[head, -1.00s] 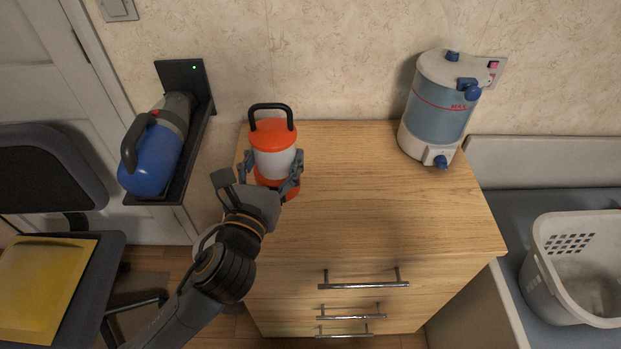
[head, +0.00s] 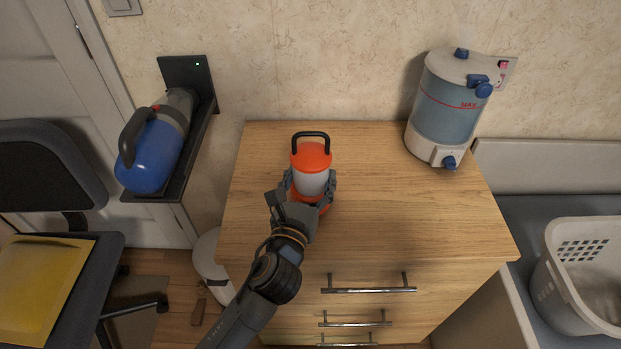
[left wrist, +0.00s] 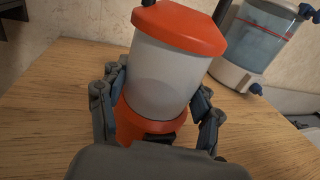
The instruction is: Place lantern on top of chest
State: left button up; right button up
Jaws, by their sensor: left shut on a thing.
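The lantern (head: 311,172) has an orange top and base, a white middle and a black handle. It is upright over the left-middle part of the wooden chest's top (head: 400,225). My left gripper (head: 311,187) is shut on the lantern's lower part, with fingers on both sides. In the left wrist view the lantern (left wrist: 172,75) fills the middle, slightly tilted in the picture, between the fingers. I cannot tell whether its base touches the chest top. My right gripper is not in view.
A blue and white water dispenser (head: 448,110) stands at the chest's back right. A blue device (head: 152,155) sits on a black wall shelf (head: 190,165) at left. A white basket (head: 575,275) is at right. The chest top's middle and front right are clear.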

pick_arm(q)
jog(key=shift+r, duration=0.1)
jog(key=o, duration=1.8)
jog(key=shift+s, duration=0.25)
jog(key=v, duration=1)
jog(key=shift+s+a+p, duration=0.1)
jog(key=shift+s+p, duration=0.2)
jog(key=shift+s+a, duration=0.1)
jog(key=shift+s, duration=0.4)
